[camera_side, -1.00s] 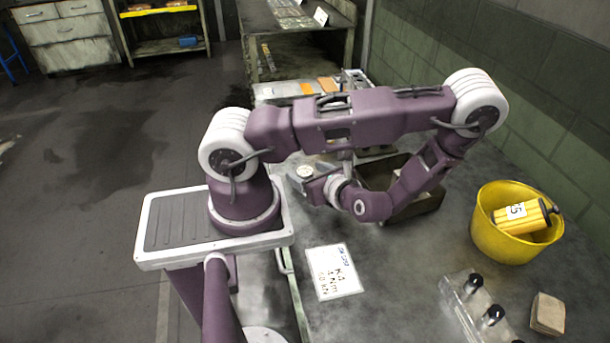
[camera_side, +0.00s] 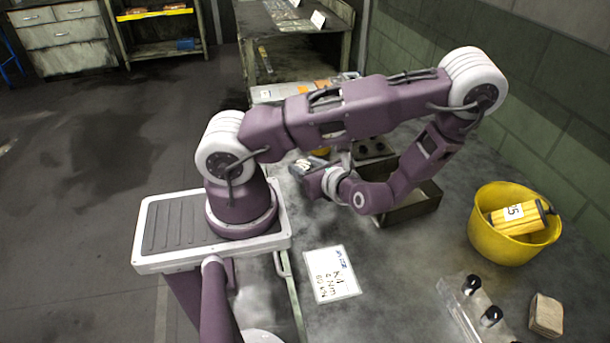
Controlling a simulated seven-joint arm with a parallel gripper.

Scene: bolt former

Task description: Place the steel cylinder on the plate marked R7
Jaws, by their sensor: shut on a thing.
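My gripper (camera_side: 308,172) is low over the middle of the bench, left of my wrist, and is seen small and partly from behind. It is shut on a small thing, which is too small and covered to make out. A pale patch with dark marks shows at the fingers; I cannot tell whether it is the steel cylinder or something behind. I can make out no plate marked R7. A white card (camera_side: 331,273) with handwriting that seems to start "K4" lies flat on the bench in front of my gripper.
A dark open bin (camera_side: 412,207) stands behind my wrist, with a dark block with round holes (camera_side: 372,149) behind it.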

